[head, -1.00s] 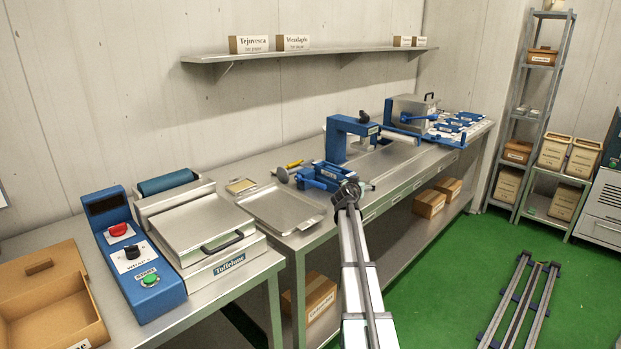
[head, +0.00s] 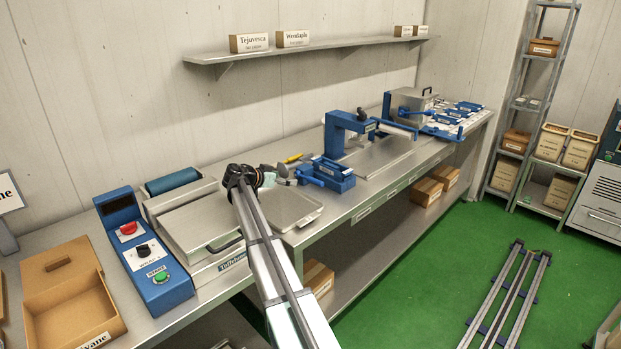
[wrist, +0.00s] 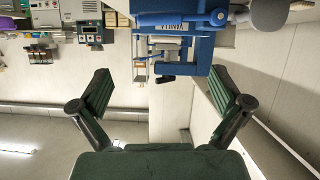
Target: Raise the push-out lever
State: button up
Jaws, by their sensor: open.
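A blue fixture (head: 333,175) stands on the bench, with a blue bar (head: 308,180) sticking out at its left and a grey round disc (head: 282,169) beside it. I cannot tell for sure which of these parts is the push-out lever. In the wrist view, which looks upside down, blue fixture parts (wrist: 178,45) fill the top middle, with the grey disc (wrist: 270,16) at top right. My gripper (wrist: 163,95) is open, its two green-padded fingers wide apart with nothing between them. In the head view it is small and partly hidden by my arm, left of the fixture.
A blue press (head: 345,140) stands behind the fixture. A control box (head: 145,260) and brown tray (head: 70,305) are at left.

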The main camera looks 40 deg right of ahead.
aim_at(315, 182)
jog(key=p+x, duration=0.5)
jog(key=x, duration=1)
jog(key=shift+d, duration=0.3)
jog(key=shift+x, duration=0.85)
jog(key=shift+f, duration=0.1)
jog(key=shift+a, duration=0.1)
jog(key=c, duration=1.4)
jog(key=shift+a, duration=0.1)
jog(key=shift+c, duration=0.3)
